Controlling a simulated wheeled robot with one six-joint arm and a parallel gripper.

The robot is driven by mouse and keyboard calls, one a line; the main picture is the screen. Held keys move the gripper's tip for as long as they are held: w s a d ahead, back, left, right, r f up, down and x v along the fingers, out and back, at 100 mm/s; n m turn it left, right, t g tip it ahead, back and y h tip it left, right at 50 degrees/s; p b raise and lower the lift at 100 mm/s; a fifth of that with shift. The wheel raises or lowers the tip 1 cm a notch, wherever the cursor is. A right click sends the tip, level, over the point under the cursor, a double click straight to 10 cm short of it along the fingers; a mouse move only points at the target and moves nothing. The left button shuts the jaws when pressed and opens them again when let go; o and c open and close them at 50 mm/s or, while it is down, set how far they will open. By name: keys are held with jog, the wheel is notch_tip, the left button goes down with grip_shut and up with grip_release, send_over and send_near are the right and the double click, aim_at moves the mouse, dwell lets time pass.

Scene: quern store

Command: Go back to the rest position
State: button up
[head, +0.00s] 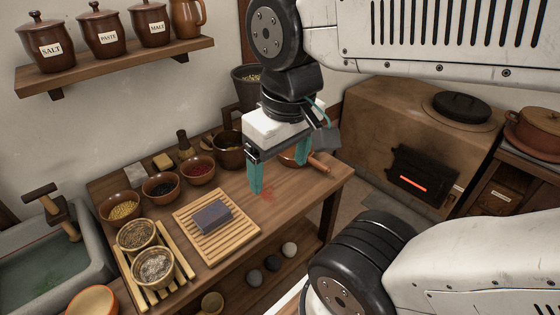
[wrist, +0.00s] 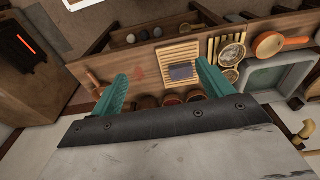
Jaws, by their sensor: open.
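My gripper (head: 279,180) has two teal fingers. It hangs above the right part of the wooden table (head: 245,245), fingers pointing down, in the head view. The fingers are apart with nothing between them. In the wrist view my gripper (wrist: 160,88) is also open and empty, with the table (wrist: 125,62) beyond the fingertips. A reddish smear (head: 266,194) marks the table top close to the fingers in the head view.
A slatted board (head: 235,240) carries a dark block (head: 212,217). Several bowls, including a red-filled one (head: 199,169), stand behind it. A stone sink (head: 50,255) is at the left. A stove with a glowing slot (head: 422,180) stands right. A jar shelf (head: 120,65) hangs upper left.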

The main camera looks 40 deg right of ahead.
jog(key=c, duration=1.3)
jog(key=shift+w+f, duration=0.1)
grip_shut()
jog(key=g, duration=0.1)
send_near(212, 213)
jog(key=shift+w+f, duration=0.2)
jog(key=shift+f, duration=2.55)
